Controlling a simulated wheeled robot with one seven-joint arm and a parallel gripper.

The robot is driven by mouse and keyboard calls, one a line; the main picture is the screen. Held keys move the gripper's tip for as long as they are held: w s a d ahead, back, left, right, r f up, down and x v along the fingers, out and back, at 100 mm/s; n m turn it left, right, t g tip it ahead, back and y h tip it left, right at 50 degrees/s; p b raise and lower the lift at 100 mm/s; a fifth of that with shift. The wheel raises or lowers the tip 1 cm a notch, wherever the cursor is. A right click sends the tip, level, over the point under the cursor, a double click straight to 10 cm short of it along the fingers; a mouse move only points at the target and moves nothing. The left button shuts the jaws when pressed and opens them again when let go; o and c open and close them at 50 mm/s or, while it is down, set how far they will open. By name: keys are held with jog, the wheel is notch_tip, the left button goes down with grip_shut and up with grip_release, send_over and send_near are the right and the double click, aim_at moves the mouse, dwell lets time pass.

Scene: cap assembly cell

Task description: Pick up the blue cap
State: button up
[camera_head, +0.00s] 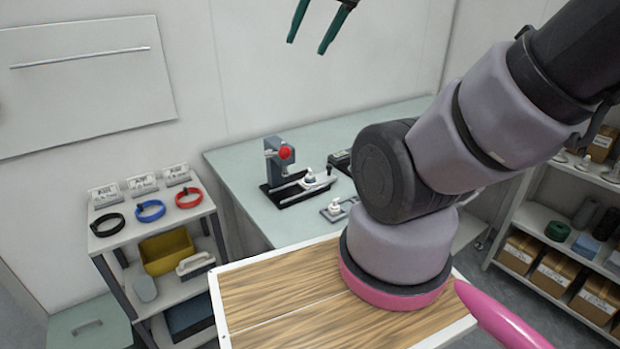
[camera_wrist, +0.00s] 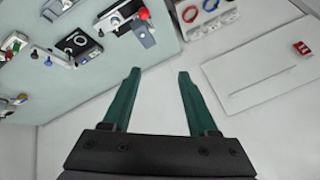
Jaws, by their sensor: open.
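A blue ring (camera_head: 150,211) lies on the top shelf of the small rack at the left, between a black ring (camera_head: 108,224) and a red ring (camera_head: 188,198). I cannot tell whether a blue cap sits in it. In the wrist view the blue ring (camera_wrist: 211,5) is at the top edge, and a small blue spot (camera_wrist: 47,62) shows among the table items at left, too small to identify. My gripper (camera_head: 307,46) is high up near the back wall, well apart from rack and table. In the wrist view its green fingers (camera_wrist: 159,72) are spread, with nothing between them.
A pale green table (camera_head: 232,171) carries a fixture with a red knob (camera_head: 286,152) and small devices. A wood-topped surface (camera_head: 275,292) lies in front. A yellow bin (camera_head: 167,252) sits on the rack's lower shelf. Shelves with boxes (camera_head: 555,272) stand at the right.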

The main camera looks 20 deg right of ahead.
jog(key=o, duration=0.3)
jog(key=m+g+h, duration=0.2)
jog(key=m+g, duration=0.5)
jog(key=m, duration=1.2)
send_over(310, 170)
notch_tip(310, 170, down, 30)
jog(key=shift+m, duration=0.3)
notch_tip(310, 170, down, 4)
jog(key=shift+f, duration=3.25)
